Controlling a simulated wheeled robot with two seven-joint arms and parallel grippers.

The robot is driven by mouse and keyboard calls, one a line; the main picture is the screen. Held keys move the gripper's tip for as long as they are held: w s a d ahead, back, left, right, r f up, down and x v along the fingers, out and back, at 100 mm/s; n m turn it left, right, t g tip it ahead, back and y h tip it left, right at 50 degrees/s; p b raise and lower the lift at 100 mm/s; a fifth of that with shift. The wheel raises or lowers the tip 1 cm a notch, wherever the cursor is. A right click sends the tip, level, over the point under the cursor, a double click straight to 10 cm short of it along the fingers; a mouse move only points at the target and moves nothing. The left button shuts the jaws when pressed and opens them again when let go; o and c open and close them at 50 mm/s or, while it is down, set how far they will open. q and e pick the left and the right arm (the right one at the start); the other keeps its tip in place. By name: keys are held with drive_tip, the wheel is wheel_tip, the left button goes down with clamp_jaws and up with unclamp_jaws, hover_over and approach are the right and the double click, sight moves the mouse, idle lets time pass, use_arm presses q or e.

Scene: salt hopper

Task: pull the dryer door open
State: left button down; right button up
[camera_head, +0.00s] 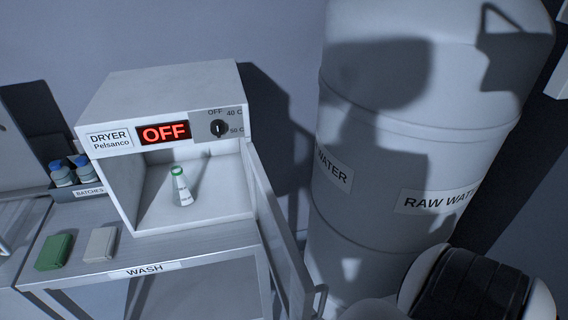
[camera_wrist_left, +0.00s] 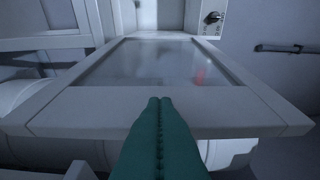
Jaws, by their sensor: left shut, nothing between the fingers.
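The dryer (camera_head: 165,100) stands on the wash table, and its display reads OFF. Its door (camera_head: 276,225) is swung wide open, standing out from the right side of the opening. A small grey handle (camera_head: 320,300) shows near its outer end. A bottle with a green cap (camera_head: 181,188) stands inside the chamber. In the left wrist view my left gripper (camera_wrist_left: 160,102) has its green fingers shut together with nothing between them, in front of the framed, windowed door panel (camera_wrist_left: 80,112). Whether the fingertips touch the door I cannot tell. My right gripper is in neither view.
The wash table (camera_head: 185,250) carries a green block (camera_head: 54,252) and a pale block (camera_head: 101,244). A batches tray (camera_head: 88,192) with blue-capped bottles sits at the left. A big raw water drum (camera_head: 410,150) stands right of the door, with a narrow gap between.

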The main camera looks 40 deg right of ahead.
use_arm(q)
drive_tip(key=shift+a, duration=0.1)
drive_tip(key=b+v, duration=0.3)
drive_tip(key=v, duration=0.9)
